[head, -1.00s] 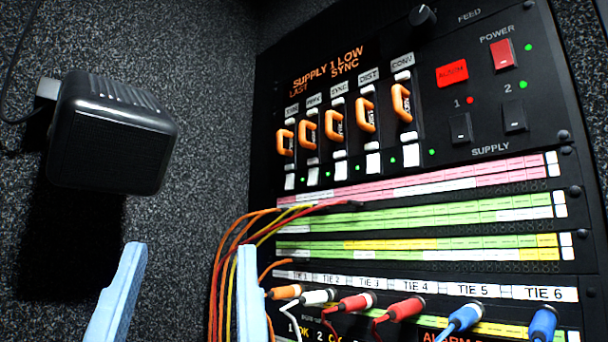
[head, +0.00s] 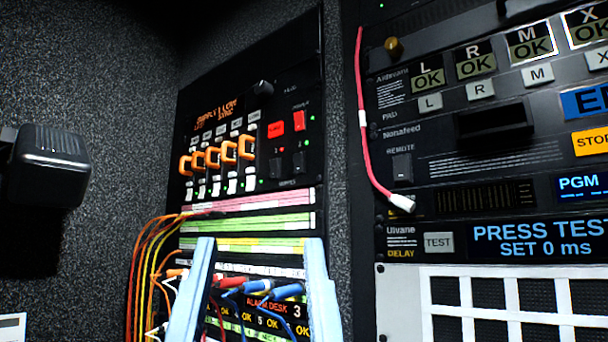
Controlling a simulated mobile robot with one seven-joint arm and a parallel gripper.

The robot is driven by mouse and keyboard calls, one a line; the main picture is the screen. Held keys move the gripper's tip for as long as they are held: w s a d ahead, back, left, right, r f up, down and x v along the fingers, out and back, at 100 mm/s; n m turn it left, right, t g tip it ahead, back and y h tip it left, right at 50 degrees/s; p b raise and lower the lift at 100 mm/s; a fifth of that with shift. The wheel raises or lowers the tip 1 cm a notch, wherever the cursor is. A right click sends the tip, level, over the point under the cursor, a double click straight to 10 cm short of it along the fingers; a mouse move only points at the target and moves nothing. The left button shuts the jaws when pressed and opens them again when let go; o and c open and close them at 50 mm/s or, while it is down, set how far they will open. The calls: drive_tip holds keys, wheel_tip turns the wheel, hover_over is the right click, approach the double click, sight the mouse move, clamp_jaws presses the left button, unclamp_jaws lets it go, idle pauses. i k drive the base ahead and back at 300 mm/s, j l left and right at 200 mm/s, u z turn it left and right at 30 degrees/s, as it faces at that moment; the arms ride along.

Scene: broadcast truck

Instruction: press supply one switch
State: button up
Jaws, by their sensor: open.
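The supply one switch (head: 276,168) is a small black rocker on the left rack panel, below a small red light. The supply two switch (head: 299,161) sits to its right, below a green light. An orange display (head: 217,117) at the panel's upper left reads SUPPLY 1 LOW. My gripper (head: 260,243) is open and empty. Its two pale blue fingers stand apart at the bottom of the picture, lower than the switch in the picture and apart from it. They cover part of the patch leads.
A red alarm button (head: 275,129) and red power switch (head: 301,132) are above the supply switches. Orange handles (head: 229,151) lie to the left. Patch cables (head: 145,255) hang below. A black speaker (head: 47,168) juts from the left wall. Another equipment rack (head: 475,170) stands at right.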

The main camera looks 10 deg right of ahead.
sight(274, 162)
drive_tip(key=i+j+u, duration=0.25)
drive_tip(key=i, duration=0.15)
drive_tip(key=i+j+u, duration=0.2)
drive_tip(key=i, duration=0.25)
